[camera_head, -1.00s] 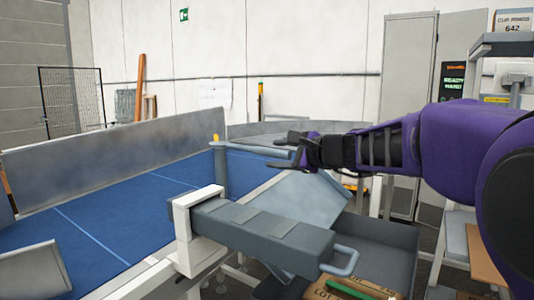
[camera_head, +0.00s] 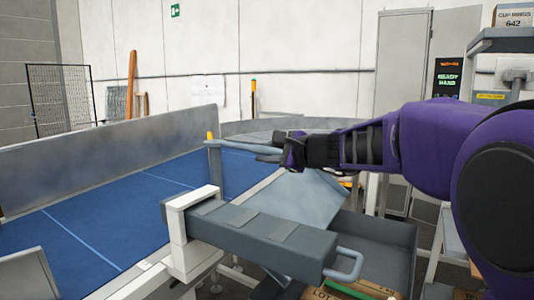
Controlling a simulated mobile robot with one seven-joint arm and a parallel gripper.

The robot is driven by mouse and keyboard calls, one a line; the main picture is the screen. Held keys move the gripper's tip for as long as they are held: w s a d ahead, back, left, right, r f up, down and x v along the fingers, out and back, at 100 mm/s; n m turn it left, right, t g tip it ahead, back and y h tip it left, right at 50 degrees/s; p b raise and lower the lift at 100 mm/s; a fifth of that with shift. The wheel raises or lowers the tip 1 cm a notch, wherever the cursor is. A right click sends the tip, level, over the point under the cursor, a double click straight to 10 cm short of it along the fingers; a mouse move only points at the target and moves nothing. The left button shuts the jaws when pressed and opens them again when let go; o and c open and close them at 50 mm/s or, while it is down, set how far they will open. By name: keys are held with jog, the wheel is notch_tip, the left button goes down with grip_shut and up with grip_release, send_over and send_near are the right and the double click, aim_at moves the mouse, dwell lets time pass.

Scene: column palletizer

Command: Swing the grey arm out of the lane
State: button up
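A slim grey arm (camera_head: 240,146) reaches right from an upright grey post (camera_head: 214,168) with a yellow top, at the near edge of the blue conveyor lane. My gripper (camera_head: 278,147) is at the right end of this slim arm. Its dark fingers look apart, one above and one below the bar; whether they touch it I cannot tell. My purple forearm comes in from the right. A thicker grey beam (camera_head: 265,235) with a loop handle (camera_head: 345,264) is nearer, fixed to a white bracket (camera_head: 190,235) at the lane's edge.
The blue lane (camera_head: 120,220) has a tall grey side wall (camera_head: 100,165) on its far side. A sloped grey plate (camera_head: 305,192) and a dark grey tray (camera_head: 375,245) lie below my gripper. A cardboard box (camera_head: 370,288) is at the bottom. A shelf stands at the right.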

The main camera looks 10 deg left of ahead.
grip_shut()
dwell(1.0)
